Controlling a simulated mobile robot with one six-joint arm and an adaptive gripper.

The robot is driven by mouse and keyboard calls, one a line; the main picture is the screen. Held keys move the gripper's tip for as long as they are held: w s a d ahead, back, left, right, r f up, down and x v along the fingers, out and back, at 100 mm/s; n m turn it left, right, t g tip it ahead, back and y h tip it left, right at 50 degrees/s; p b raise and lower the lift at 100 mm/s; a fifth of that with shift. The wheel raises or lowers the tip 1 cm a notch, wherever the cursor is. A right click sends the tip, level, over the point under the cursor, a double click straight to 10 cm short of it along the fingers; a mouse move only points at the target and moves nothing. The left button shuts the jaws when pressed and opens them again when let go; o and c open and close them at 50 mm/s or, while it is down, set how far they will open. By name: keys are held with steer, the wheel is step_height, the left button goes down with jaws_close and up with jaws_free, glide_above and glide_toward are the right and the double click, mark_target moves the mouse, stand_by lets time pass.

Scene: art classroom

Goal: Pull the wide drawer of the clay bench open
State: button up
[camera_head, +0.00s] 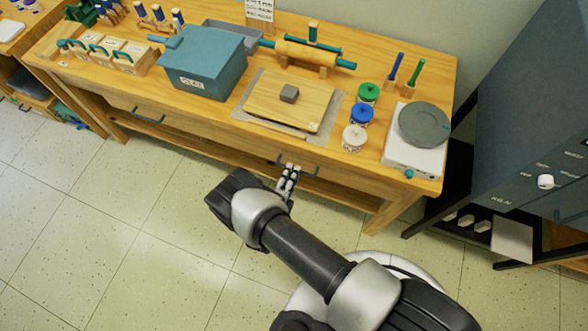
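The wooden clay bench (215,117) stands along the wall, its front facing me. Its front has two dark bar handles: one on the left (148,117) and one right of the middle (310,174). The drawer fronts look flush with the bench; I cannot tell their exact widths. My gripper (289,172) is at the right handle, its fingers over or just in front of the bar's middle. The fingers look close together and hide part of the bar. I cannot tell whether they grip it.
On the bench top are a teal clay box (203,65), a wooden board (290,100), a rolling pin (305,53), several small jars (361,114) and a turntable (424,125). A dark kiln (530,130) stands at the right. The tiled floor (120,230) before the bench's left part is clear.

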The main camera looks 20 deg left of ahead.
steer(key=shift+x, duration=1.55)
jaws_close()
